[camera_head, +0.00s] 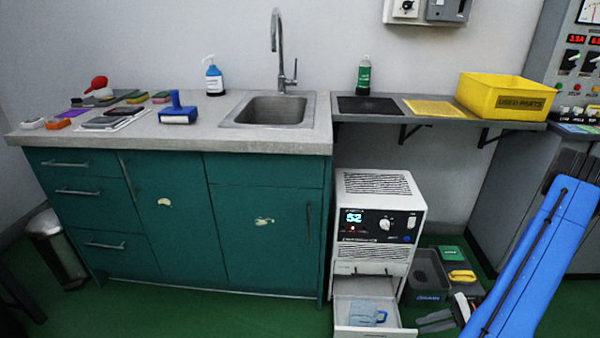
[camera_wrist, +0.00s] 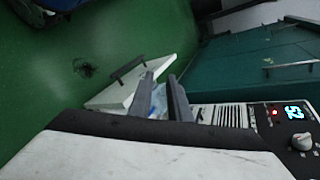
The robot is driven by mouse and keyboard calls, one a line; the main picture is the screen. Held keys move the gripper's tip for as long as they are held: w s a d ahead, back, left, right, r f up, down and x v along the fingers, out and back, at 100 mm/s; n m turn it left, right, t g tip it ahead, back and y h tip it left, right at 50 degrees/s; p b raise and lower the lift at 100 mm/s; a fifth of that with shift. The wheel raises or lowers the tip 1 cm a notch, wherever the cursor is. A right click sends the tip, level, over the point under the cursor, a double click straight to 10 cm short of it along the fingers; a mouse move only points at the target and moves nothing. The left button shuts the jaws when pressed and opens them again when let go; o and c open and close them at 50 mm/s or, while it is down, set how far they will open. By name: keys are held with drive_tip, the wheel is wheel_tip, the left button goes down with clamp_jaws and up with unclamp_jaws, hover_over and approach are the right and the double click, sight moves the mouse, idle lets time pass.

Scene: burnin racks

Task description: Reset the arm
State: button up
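My gripper (camera_head: 436,321) is low at the right of the white machine's open drawer, under my blue arm (camera_head: 535,260). In the wrist view, the two dark fingers of my gripper (camera_wrist: 160,80) stand apart with nothing held between them. Beyond them is the drawer (camera_wrist: 118,95), with a patch of the clear bluish jug. In the head view the jug (camera_head: 368,313) lies in the open drawer (camera_head: 345,330). The fingers look apart from the drawer and the jug.
The white machine (camera_head: 375,208) with a lit display stands beside the green cabinet (camera_head: 165,225). A dark grey bin (camera_head: 428,272) and a yellow item (camera_head: 462,276) are on the floor behind my gripper. A yellow crate (camera_head: 505,97) sits on the shelf. Green floor in front of the cabinet is clear.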

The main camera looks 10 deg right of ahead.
drive_tip(key=w+a+r+n+g+h, duration=0.15)
drive_tip(key=a+r, duration=0.25)
drive_tip(key=r, duration=0.5)
drive_tip(key=w+a+r+n+g+h, duration=0.1)
drive_tip(key=w+a+r+n+h, duration=0.15)
drive_tip(key=a+r, duration=0.45)
drive_tip(key=w+a+r+n+g+h, duration=0.1)
drive_tip(key=a+r+n+g+h, duration=0.15)
drive_tip(key=r, duration=0.95)
drive_tip(key=s+a+r+n+t+h, duration=0.1)
drive_tip(key=s+a+r+t+h, duration=0.1)
drive_tip(key=s+a+r, duration=0.4)
drive_tip(key=s+a+r+n+t+h, duration=0.1)
drive_tip(key=s+a+r+t+h, duration=0.2)
drive_tip(key=s+a+r, duration=0.3)
wheel_tip(320, 180, up, 5)
drive_tip(key=shift+s+f+t+h, duration=0.1)
drive_tip(key=shift+s+t+h, duration=0.25)
drive_tip(key=shift+s+t, duration=0.45)
